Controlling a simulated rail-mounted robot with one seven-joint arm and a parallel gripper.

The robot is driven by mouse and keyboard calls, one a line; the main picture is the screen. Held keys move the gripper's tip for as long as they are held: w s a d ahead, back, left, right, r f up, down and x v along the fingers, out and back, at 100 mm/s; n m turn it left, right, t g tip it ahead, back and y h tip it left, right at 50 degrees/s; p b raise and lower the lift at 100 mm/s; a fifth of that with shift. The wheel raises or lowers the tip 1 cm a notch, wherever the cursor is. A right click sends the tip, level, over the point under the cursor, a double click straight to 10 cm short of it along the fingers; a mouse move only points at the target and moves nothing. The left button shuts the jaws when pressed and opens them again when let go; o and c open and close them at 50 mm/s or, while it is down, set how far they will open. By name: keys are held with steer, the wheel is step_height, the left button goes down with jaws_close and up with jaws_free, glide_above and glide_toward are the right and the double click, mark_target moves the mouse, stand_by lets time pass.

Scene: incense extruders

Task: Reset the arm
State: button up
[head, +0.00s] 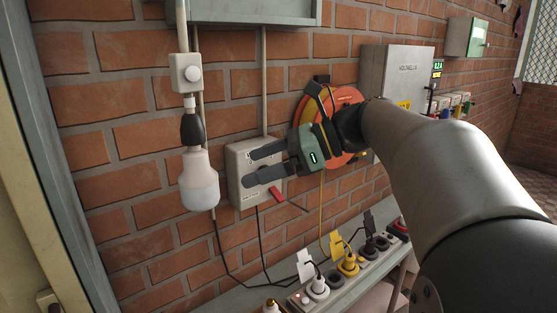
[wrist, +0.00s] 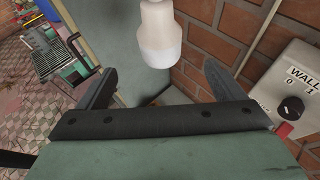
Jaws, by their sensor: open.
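My gripper (head: 250,167) is open, with its two dark fingers apart and pointing left in the head view. Nothing shows between the fingers. From the head camera it overlaps the grey switch box (head: 234,180) on the brick wall; I cannot tell the gap between them. In the wrist view my gripper (wrist: 160,84) has a finger at each side. The white bulb (wrist: 159,42) shows beyond the fingers, and the switch box (wrist: 300,75) with its black knob is at the right. My arm reaches in from the right in the head view.
The bulb (head: 199,182) hangs below a small white switch (head: 186,73). An orange reel (head: 345,100) and a grey cabinet (head: 393,72) are on the wall behind my arm. A power strip (head: 295,300) with several plugs lies on the ledge below. Cables hang along the wall.

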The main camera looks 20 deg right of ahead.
steer(key=s+f+n+g+h, duration=0.1)
steer(key=s+f+n+h, duration=0.3)
steer(key=f, duration=0.6)
steer(key=s+d+f+n+g+h, duration=0.1)
steer(key=s+f+n+h, duration=0.3)
steer(key=s+f+n, duration=0.4)
steer(key=s+d+f+n+g+h, duration=0.1)
steer(key=s+f+n+h, duration=0.4)
steer(key=f, duration=0.8)
steer(key=s+n, duration=0.2)
steer(key=n, duration=0.2)
steer(key=shift+d+n, duration=0.2)
steer(key=shift+n, duration=0.1)
